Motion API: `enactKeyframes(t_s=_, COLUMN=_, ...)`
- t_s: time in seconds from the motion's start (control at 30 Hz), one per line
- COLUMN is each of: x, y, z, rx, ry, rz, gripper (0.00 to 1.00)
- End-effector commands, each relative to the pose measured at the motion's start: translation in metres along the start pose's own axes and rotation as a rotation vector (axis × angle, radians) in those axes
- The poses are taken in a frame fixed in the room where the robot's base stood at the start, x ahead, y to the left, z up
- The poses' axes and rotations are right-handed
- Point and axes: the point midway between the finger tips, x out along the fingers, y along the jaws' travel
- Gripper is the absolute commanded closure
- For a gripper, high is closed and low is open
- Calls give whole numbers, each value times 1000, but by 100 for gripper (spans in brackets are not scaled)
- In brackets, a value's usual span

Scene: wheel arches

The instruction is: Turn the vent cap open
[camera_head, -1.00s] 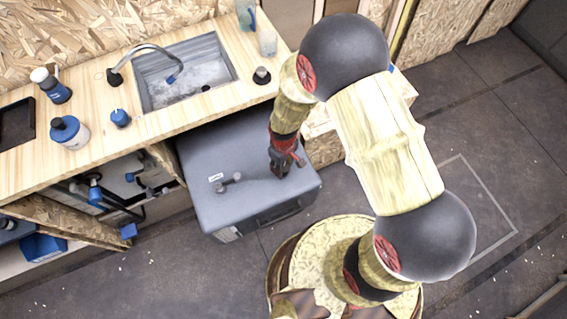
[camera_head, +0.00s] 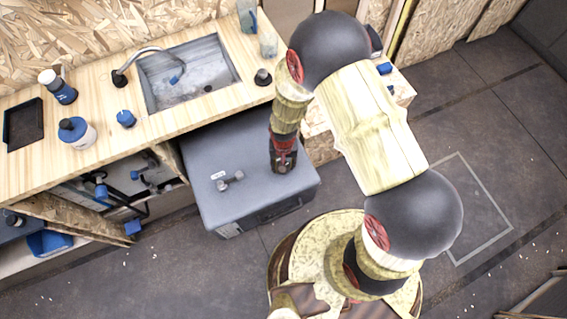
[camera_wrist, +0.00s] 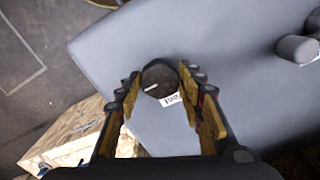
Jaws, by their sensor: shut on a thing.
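The vent cap is a round black knob (camera_wrist: 158,77) with a white line on its face. It sits on top of the grey box (camera_head: 230,150), whose lid also shows in the wrist view (camera_wrist: 230,40). My gripper (camera_head: 283,166) points down at the right part of the lid. In the wrist view my gripper (camera_wrist: 160,80) has one finger on each side of the cap and is shut on it. The white line slants slightly from level. In the head view the cap is hidden by my gripper.
A grey handle-like fitting (camera_head: 230,182) stands on the lid, left of my gripper; a small white label lies by it. A printed label (camera_wrist: 171,100) lies beside the cap. A wooden counter (camera_head: 95,100) with a sink (camera_head: 190,75) stands behind. Floor at right is mostly clear.

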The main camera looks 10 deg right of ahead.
Motion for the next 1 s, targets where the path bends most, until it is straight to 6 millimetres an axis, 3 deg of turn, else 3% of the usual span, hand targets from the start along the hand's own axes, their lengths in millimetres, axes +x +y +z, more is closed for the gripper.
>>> enactKeyframes(t_s=0.63, x=0, y=0, z=0, rx=47, ry=-1, rz=0, gripper=87)
enactKeyframes(t_s=0.67, x=0, y=0, z=0, rx=47, ry=-1, rz=0, gripper=60)
enactKeyframes(t_s=1.0, x=0, y=0, z=0, rx=46, ry=0, rz=0, gripper=43)
